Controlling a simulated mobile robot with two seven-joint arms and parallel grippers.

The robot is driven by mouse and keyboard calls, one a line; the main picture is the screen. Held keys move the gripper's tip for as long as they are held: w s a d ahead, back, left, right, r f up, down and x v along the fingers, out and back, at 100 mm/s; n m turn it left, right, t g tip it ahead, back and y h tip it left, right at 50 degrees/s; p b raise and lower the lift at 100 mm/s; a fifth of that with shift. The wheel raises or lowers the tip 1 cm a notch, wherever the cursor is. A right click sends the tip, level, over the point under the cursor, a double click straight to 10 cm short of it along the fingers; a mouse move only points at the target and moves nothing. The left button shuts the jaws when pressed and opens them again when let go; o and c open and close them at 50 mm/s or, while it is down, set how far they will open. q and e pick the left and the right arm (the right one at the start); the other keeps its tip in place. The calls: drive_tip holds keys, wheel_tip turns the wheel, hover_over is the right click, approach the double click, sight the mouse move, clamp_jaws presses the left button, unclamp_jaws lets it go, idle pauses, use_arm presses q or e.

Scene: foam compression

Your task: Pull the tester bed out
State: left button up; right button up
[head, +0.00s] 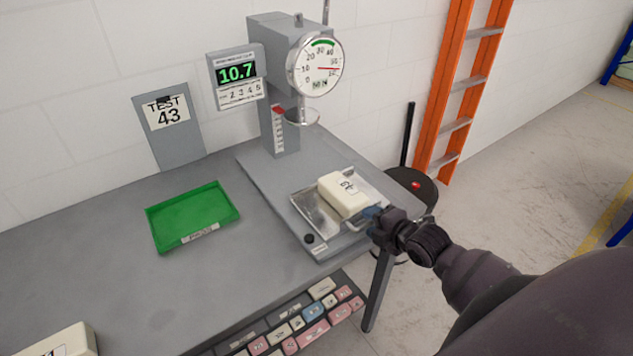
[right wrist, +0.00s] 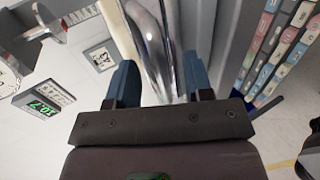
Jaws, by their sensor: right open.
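The tester bed (head: 314,207) is a shiny metal tray on the front part of the grey tester's base (head: 262,180), forward of the round press plate (head: 302,117). A cream foam block (head: 343,195) with a printed label lies on the bed. My right gripper (head: 374,214) is at the bed's front right edge, by its handle. In the right wrist view my gripper's blue fingers (right wrist: 158,85) are apart, with shiny curved metal (right wrist: 150,35) of the bed or handle between them. Whether they touch it is unclear. My left gripper is not in view.
A green tray (head: 192,214) sits left on the grey table. Another cream block (head: 56,342) is at the lower left. A display (head: 236,72) reads 10.7. A drawer or rack of coloured blocks (head: 290,325) is below the front edge. An orange ladder (head: 462,90) leans behind.

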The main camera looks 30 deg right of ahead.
drive_tip(key=v, duration=0.6)
drive_tip(key=shift+w+r, duration=0.2)
drive_tip(key=shift+r, duration=0.05)
idle(0.4)
idle(0.4)
drive_tip(key=s+a+f+m+b, duration=0.1)
drive_tip(key=s+a+f+m, duration=0.3)
drive_tip(key=m, duration=0.5)
drive_tip(key=s+a+f+m+g+h+b, duration=0.1)
drive_tip(key=s+a+f+m+b, duration=0.1)
drive_tip(key=s+a+f+m, duration=0.3)
wheel_tip(320, 180, down, 6)
drive_tip(key=a+m, duration=0.2)
drive_tip(key=m, duration=0.2)
drive_tip(key=shift+s+a+f, duration=0.15)
drive_tip(key=shift+s+a, duration=0.05)
drive_tip(key=shift+a, duration=0.15)
